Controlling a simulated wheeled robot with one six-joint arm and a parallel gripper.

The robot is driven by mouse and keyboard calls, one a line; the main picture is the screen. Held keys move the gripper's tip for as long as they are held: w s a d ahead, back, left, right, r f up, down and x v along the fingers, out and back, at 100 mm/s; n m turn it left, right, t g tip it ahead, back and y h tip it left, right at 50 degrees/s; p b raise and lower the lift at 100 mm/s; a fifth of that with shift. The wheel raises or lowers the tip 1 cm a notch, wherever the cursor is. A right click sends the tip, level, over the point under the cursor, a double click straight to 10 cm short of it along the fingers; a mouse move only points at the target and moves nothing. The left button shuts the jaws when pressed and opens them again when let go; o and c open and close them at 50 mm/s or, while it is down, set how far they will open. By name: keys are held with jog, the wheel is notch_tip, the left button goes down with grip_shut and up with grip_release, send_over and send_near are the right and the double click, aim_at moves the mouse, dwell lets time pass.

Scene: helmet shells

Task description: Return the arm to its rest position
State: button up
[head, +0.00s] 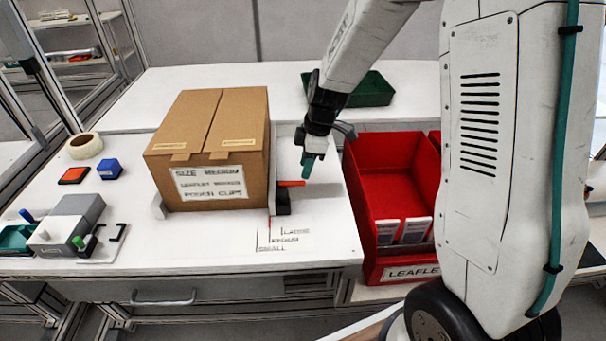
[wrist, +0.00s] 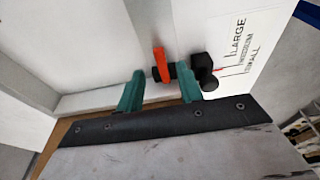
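My gripper (head: 308,166) hangs at the end of my arm, just right of the cardboard box and above the white bench. Its teal fingers stand apart in the wrist view (wrist: 160,82), with nothing clearly held between them. An orange lever (wrist: 161,64) on a black clamp with a knob (wrist: 203,72) shows just beyond the fingertips. In the head view, the orange lever (head: 292,183) is beside the box, close to the fingers. I cannot tell whether a finger touches it.
The closed cardboard box (head: 212,130) sits left of my gripper. A red leaflet bin (head: 385,180) stands to the right, and a green tray (head: 370,92) lies behind. A tape roll (head: 85,146), blue block (head: 109,168) and grey fixture (head: 66,225) occupy the left bench.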

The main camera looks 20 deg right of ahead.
jog(key=v, duration=0.2)
jog(key=shift+d+r, duration=0.1)
jog(key=shift+r, duration=0.15)
jog(key=s+r+m, duration=0.4)
jog(key=s+r, duration=0.1)
jog(key=s, duration=0.5)
jog(key=s+d+r+m+h, duration=0.1)
jog(key=s+r+m, duration=0.4)
jog(key=s, duration=0.4)
jog(key=s+r+m+h, duration=0.1)
jog(key=s+r+m, duration=0.4)
jog(key=s, duration=0.5)
notch_tip(320, 180, up, 2)
jog(key=shift+s+d+t, duration=0.25)
jog(key=shift+s+t, duration=0.05)
